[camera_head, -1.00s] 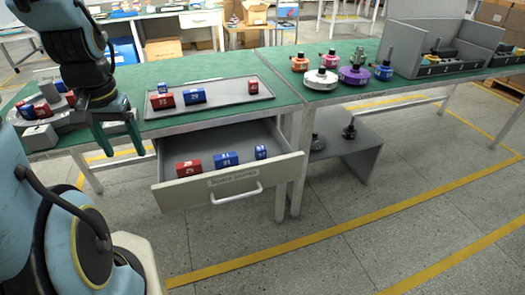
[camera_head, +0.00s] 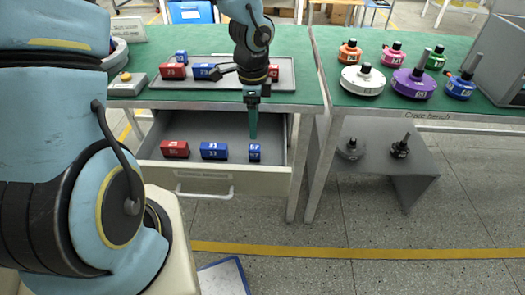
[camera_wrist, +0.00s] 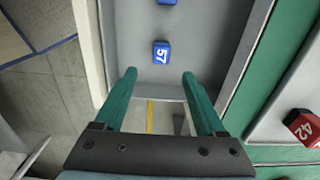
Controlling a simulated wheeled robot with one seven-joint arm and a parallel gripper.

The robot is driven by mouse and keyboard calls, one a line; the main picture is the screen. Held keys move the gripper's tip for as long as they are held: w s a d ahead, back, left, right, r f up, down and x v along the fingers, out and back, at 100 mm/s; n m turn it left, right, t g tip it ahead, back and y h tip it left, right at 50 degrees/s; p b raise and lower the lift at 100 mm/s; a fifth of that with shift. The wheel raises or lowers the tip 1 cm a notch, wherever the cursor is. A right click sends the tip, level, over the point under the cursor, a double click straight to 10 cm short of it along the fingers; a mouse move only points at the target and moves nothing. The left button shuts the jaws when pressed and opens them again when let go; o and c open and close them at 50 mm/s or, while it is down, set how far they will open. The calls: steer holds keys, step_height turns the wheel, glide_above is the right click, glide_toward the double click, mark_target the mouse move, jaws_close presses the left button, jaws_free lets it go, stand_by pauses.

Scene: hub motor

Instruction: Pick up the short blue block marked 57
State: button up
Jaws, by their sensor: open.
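The short blue block marked 57 (camera_head: 254,153) sits at the right end of the open drawer (camera_head: 216,190). In the wrist view the block (camera_wrist: 161,51) lies on the drawer floor with its number 57 readable, just beyond the fingertips. My gripper (camera_head: 252,136) points down over the right part of the drawer, above the block. In the wrist view my gripper (camera_wrist: 159,75) has its green fingers wide apart with nothing between them.
A longer blue block (camera_head: 214,150) and a red block (camera_head: 175,148) lie left in the drawer. A tray (camera_head: 285,82) on the green table holds more red and blue blocks. Hub motors stand on the right bench (camera_head: 330,105).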

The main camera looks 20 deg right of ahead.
glide_above(255, 147)
steer(key=f, duration=0.4)
steer(key=shift+s+f+b, duration=0.2)
steer(key=shift+f+b, duration=0.2)
steer(key=shift+w+a+f, duration=0.1)
steer(key=shift+f, duration=1.4)
steer(key=shift+w+f, duration=0.1)
steer(key=shift+f, duration=1.4)
jaws_close()
